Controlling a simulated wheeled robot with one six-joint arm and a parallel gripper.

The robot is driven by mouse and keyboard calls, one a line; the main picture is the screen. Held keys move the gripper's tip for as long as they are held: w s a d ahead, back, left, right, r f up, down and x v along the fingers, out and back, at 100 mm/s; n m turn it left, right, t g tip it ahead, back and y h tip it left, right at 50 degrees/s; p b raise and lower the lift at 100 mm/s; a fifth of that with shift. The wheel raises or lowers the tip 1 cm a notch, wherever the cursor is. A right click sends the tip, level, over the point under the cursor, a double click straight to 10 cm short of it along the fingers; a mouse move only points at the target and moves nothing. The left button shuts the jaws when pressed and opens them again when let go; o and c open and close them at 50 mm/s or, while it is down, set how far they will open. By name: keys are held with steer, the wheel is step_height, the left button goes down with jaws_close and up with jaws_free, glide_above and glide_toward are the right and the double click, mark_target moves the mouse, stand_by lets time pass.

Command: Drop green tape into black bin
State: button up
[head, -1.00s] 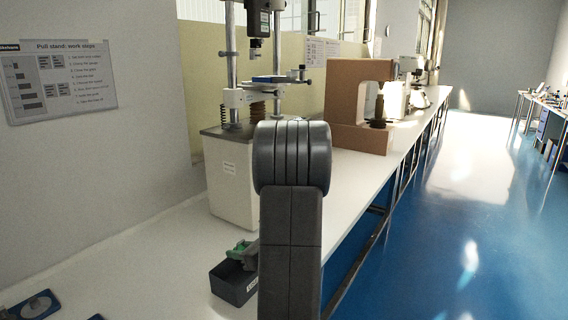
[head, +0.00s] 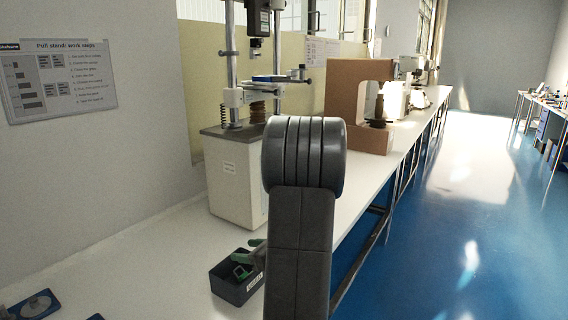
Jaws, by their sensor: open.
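The black bin (head: 233,288) stands on the white bench, low in the middle of the head view, just left of my arm. A small green piece that looks like the green tape (head: 240,271) shows inside the bin, below its rim. My gripper (head: 254,256) shows only in part, as greenish and grey finger shapes at the bin's back right, over its opening. It is open and seems apart from the tape. My dark grey arm link hides the rest of the gripper and the bin's right side.
A white-based pull stand (head: 238,175) stands behind the bin. A brown C-shaped frame (head: 343,95) stands farther along the bench. Blue-grey parts (head: 37,305) lie at the lower left. The bench left of the bin is clear.

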mark_target(239, 249)
steer(key=v, duration=1)
steer(key=shift+s+d, duration=0.15)
steer(key=shift+d, duration=0.1)
steer(key=shift+a, duration=0.15)
steer(key=x, duration=1.3)
steer(key=shift+w+a, duration=0.2)
steer(key=shift+a, duration=0.05)
steer(key=shift+r, duration=0.55)
steer(key=shift+f, duration=0.1)
